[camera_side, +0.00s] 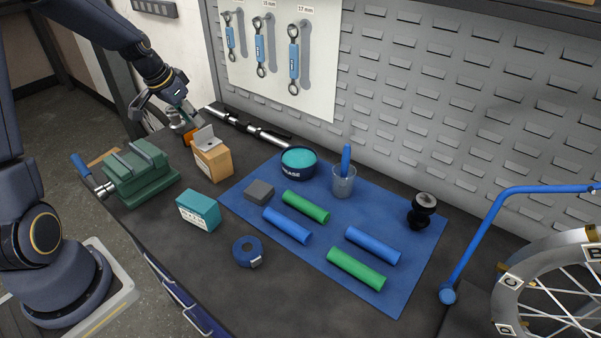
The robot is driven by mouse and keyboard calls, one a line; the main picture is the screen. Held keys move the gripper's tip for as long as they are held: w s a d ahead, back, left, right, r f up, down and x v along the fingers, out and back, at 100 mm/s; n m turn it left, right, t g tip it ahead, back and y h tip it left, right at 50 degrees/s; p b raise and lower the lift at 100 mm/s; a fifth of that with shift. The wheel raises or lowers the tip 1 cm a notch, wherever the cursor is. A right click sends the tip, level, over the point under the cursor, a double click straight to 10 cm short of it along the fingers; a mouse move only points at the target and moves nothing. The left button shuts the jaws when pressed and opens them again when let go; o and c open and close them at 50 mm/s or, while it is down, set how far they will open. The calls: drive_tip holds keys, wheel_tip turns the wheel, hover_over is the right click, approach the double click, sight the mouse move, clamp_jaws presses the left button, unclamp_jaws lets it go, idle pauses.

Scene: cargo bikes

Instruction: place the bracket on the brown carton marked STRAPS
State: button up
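The bracket (205,138), a light grey L-shaped metal piece, rests on top of the brown carton (214,163), with one plate standing up. A small label shows on the carton's front, but its text is too small to read. My gripper (164,112) is up and to the left of the carton, behind the green vise. Its fingers look spread, with nothing visible between them, and it is apart from the bracket. Small grey and orange things (190,133) sit below the gripper behind the carton, partly hidden.
A green vise (141,172) stands left of the carton, a teal box (198,211) in front. A blue mat (324,278) holds blue and green rolls, a grease tub (299,163) and a cup (343,183). A tape roll (248,251) lies in front; a wheel (512,284) is at right.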

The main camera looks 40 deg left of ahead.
drive_tip(key=s+d+r, duration=0.8)
drive_tip(key=d+r, duration=0.3)
drive_tip(key=r, duration=0.1)
drive_tip(key=s+d+t, duration=0.1)
drive_tip(key=s+d, duration=0.7)
drive_tip(key=s, duration=0.3)
drive_tip(key=shift+s+r, duration=0.35)
drive_tip(key=shift+r, duration=0.05)
